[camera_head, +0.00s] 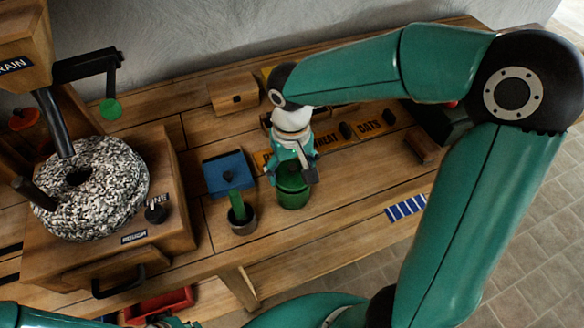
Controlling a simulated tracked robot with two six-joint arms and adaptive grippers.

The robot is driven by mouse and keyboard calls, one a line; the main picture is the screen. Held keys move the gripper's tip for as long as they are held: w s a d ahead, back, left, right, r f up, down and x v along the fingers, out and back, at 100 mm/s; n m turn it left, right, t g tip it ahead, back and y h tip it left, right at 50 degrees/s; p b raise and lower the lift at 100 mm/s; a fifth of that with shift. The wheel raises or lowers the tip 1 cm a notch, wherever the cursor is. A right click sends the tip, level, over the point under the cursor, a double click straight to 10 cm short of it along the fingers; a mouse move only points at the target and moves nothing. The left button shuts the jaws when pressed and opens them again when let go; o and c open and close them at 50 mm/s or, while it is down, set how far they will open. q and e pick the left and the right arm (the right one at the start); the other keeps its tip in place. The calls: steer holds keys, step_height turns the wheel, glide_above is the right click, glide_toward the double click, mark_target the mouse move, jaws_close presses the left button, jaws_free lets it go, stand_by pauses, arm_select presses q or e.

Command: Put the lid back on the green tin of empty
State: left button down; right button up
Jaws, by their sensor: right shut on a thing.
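The green tin (293,201) stands upright on the wooden bench near its front edge. My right gripper (296,176) points down over the tin's mouth and is shut on what looks like the green lid. The fingers hide most of the lid, so I cannot tell whether it is seated on the rim or just above it. Part of my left gripper (168,322) shows at the bottom edge, cut off by the frame; its fingers cannot be made out.
A dark cup (243,226) with a green stick stands left of the tin, and a blue box (226,172) lies behind the cup. The stone mill (95,190) fills the left side. Labelled wooden bins (368,128) stand behind. A striped blue card (406,207) lies to the right.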

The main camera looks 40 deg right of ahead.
steer(key=o, duration=0.9)
steer(key=shift+r, duration=0.15)
steer(key=shift+r+p, duration=2.75)
steer(key=shift+r, duration=0.65)
jaws_close()
steer(key=shift+f, duration=0.15)
